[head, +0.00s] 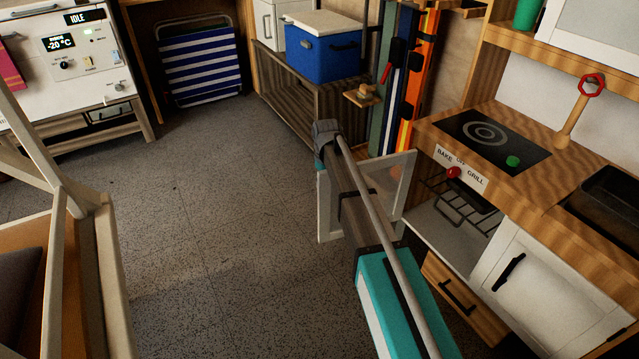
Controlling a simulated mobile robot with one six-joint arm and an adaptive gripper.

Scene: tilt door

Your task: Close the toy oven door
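The toy oven door (327,213) is a white frame with a see-through pane. It stands open and upright, sticking out to the left from the left side of the toy oven (447,236). The oven cavity is exposed, with a black wire rack (462,204) inside. My teal and grey arm reaches up from the bottom of the head view and crosses in front of the door, hiding its middle. A dark joint of my arm shows above the door's top left corner. I cannot make out my gripper or its fingers, so contact with the door cannot be told.
The toy kitchen counter (435,128) with a hob and red and green knobs is at right. A white cupboard door (535,290) and a wooden drawer (452,305) are below. A blue cooler (322,55) stands behind. The floor (210,220) left of the door is clear.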

